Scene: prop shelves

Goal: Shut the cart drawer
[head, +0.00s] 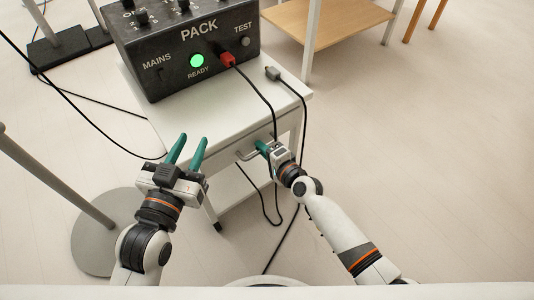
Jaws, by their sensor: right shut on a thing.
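The white cart (190,115) stands in front of me with a dark control box on top. Its drawer has a metal handle (246,156) on the front face, below the cart top. My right gripper (262,147) is at this handle, shut on it; the wrist hides part of the handle and drawer front. I cannot tell how far out the drawer stands. My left gripper (187,150) is open and empty, with its green fingers pointing at the cart's left front, away from the handle.
The control box (180,45) reads PACK and has a green light. A red plug (227,60) and a grey plug (273,73) have black cables hanging past the drawer front. A round stand base (95,240) is at left. A wooden shelf (330,20) stands behind. Floor at right is clear.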

